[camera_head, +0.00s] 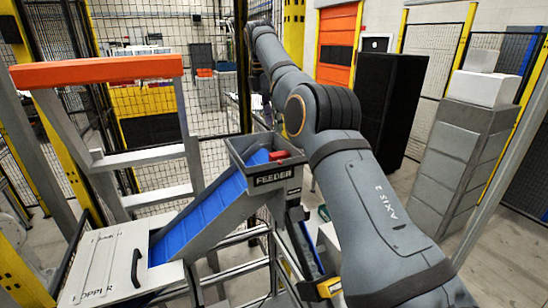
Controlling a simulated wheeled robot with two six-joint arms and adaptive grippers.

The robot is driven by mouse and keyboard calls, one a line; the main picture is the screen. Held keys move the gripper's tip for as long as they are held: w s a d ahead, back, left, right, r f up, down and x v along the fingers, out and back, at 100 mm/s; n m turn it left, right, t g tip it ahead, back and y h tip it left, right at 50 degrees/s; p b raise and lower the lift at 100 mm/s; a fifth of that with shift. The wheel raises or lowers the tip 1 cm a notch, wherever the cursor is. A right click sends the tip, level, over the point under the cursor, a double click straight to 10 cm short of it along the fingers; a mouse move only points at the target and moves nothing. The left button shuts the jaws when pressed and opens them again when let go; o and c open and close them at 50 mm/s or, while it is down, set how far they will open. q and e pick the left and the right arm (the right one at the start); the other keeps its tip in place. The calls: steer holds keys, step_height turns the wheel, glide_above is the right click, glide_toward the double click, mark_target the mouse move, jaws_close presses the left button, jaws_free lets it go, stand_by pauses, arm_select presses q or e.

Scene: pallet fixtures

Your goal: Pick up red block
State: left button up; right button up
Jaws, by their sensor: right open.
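The red block (279,155) lies in the grey bin marked FEEDER (274,178), near the bin's right rear side, beside the top of a blue conveyor belt. My right gripper (268,118) hangs above the bin, apart from the block. It is open, small and dark, and partly hidden behind my right arm's large elbow joint. My left gripper is not in view.
The blue belt (199,215) slopes down left to a grey hopper box (110,265). An orange-topped frame (98,70) stands at left. Grey stacked boxes (453,150) and a black cabinet (388,105) stand at right. Wire fencing lies behind.

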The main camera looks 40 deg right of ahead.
steer(key=b, duration=0.4)
glide_above(280, 153)
steer(key=a, duration=0.1)
steer(key=f, duration=0.4)
steer(key=shift+s+a+f, duration=0.1)
steer(key=shift+s+f, duration=0.1)
steer(key=shift+s, duration=0.1)
steer(key=shift+w+f+b, duration=0.35)
steer(key=shift+f+b, duration=0.1)
steer(key=shift+f, duration=0.1)
steer(key=shift+w+f+b, duration=0.3)
steer(key=shift+f+b, duration=0.1)
steer(key=shift+f, duration=0.1)
steer(key=f+b, duration=0.2)
steer(key=s+f+b, duration=0.1)
steer(key=shift+d+f+b, duration=0.3)
steer(key=shift+d+b, duration=0.05)
steer(key=shift+w+d, duration=0.1)
steer(key=shift+w, duration=0.2)
steer(key=shift+c, duration=0.2)
steer(key=shift+s+r, duration=0.15)
steer(key=shift+s, duration=0.05)
steer(key=c, duration=0.7)
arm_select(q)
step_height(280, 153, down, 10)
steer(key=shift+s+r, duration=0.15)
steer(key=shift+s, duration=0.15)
arm_select(e)
jaws_close()
